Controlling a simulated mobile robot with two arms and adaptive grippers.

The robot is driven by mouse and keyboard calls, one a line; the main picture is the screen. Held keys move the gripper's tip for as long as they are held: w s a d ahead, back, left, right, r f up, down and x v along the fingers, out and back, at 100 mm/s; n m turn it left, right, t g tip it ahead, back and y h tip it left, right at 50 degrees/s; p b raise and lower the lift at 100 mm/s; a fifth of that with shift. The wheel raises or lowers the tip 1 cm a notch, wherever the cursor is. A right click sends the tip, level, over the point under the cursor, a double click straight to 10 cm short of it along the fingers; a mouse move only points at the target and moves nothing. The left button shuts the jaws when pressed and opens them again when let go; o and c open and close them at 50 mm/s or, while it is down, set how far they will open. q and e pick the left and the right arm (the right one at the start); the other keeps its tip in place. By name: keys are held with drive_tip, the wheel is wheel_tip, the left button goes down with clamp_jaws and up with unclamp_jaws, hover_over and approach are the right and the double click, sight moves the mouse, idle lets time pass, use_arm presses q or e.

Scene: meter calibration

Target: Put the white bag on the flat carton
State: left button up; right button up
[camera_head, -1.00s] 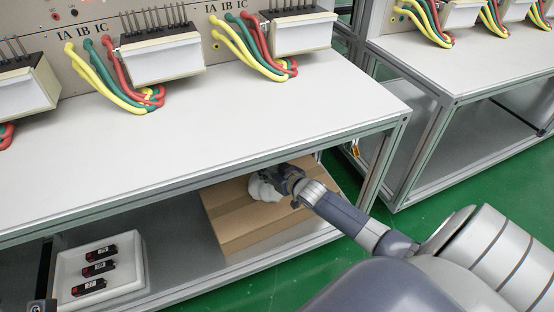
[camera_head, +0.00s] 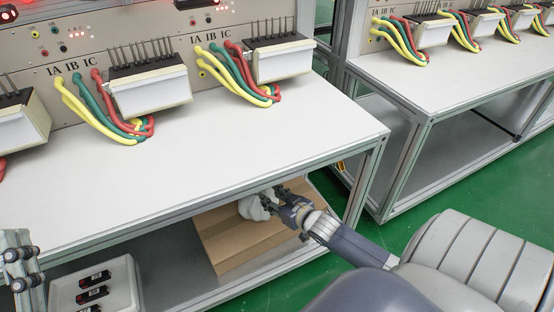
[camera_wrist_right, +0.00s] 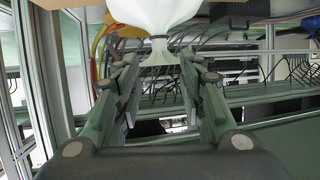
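The white bag (camera_head: 253,208) is at the back part of the brown flat carton (camera_head: 240,247) on the shelf under the front table. It appears to rest on the carton, though the table edge hides some of that area. My right gripper (camera_head: 279,197) is beside the bag on its right. In the right wrist view the bag's round body (camera_wrist_right: 155,12) is at the top, and its tied neck and flared end lie between the spread fingers (camera_wrist_right: 158,62). Gaps show on both sides, so the gripper looks open. My left gripper (camera_head: 22,268) is at the left edge, partly cut off.
A white tray (camera_head: 128,285) with several small black items stands on the lower shelf at left. The table top (camera_head: 200,165) passes above the carton, and its metal leg (camera_head: 366,185) stands close to my right arm. Meters and coloured cables line the back.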

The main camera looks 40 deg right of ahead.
use_arm(q)
drive_tip(key=w+f+g, duration=0.2)
drive_tip(key=f, duration=0.1)
drive_tip(key=shift+f+y+p, duration=0.2)
drive_tip(key=shift+y+p, duration=0.1)
use_arm(e)
drive_tip(key=shift+v, duration=1.05)
drive_tip(key=shift+s, duration=0.1)
